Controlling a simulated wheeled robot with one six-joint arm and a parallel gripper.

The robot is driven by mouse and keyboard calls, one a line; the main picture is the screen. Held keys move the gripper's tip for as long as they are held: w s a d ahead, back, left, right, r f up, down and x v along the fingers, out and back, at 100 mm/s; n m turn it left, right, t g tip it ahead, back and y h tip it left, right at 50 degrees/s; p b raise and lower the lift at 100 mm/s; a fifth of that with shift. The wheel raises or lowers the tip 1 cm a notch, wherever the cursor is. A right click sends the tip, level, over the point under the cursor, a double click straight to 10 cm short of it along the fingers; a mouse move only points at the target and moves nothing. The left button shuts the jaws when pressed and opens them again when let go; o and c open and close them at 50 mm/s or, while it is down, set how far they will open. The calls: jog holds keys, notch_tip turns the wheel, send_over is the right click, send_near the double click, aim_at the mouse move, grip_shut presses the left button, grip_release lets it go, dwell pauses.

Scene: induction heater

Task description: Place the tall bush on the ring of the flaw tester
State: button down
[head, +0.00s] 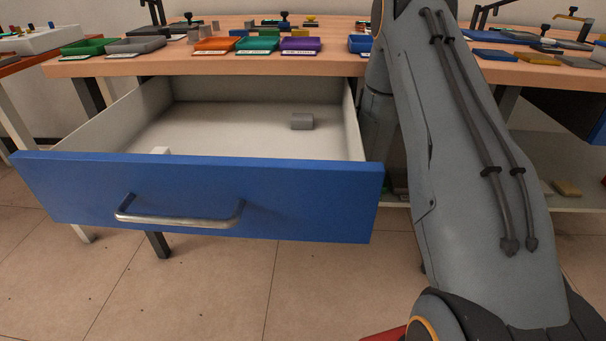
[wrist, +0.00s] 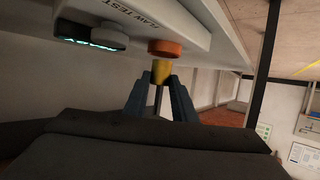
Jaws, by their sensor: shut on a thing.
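In the wrist view, my gripper (wrist: 160,82) is shut on a yellow bush (wrist: 160,71), with one dark finger on each side of it. The white flaw tester (wrist: 188,17), with lettering on its face, is just beyond. Its orange ring (wrist: 164,48) is right by the far end of the bush. The bush and ring meet in the picture, but I cannot tell whether they touch. The fingers hide part of the bush. My gripper, the bush and the tester are not identifiable in the head view.
A blue-fronted drawer (head: 200,198) stands open below the wooden bench (head: 340,66), with a grey cylinder (head: 302,121) and a small white block (head: 160,151) inside. Orange (head: 213,45), green (head: 257,44) and purple (head: 300,45) trays line the bench edge. My arm covers the right middle.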

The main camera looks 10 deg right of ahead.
jog(key=shift+f, duration=0.9)
jog(key=c, duration=1.5)
grip_release()
jog(key=shift+f, duration=0.1)
jog(key=shift+o, duration=0.2)
jog(key=shift+s+d+r, duration=0.1)
jog(key=shift+s+r, duration=0.05)
jog(key=shift+r, duration=0.1)
jog(key=p+v, duration=0.3)
jog(key=v, duration=0.8)
jog(key=shift+s, duration=0.35)
